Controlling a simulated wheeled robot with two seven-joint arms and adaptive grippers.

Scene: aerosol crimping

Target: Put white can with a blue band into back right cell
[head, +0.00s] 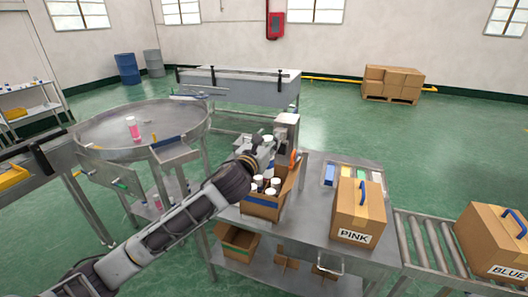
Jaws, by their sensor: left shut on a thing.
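An open cardboard carton (262,206) stands on the steel table, with several white-topped cans (273,187) inside it. My left arm comes in from the lower left, and my left gripper (268,149) is above the carton's back part. It is shut on what seems to be a white can, mostly hidden by the gripper and wrist. No blue band can be made out on it. The carton's back right cell is hidden or too small to tell. My right gripper is not in view.
A closed carton marked PINK (357,212) stands right of the open carton, in front of a tray of coloured items (346,173). A roller conveyor with a BLUE carton (495,245) is at the right. A round steel table (100,130) with a pink can (133,128) is at the left.

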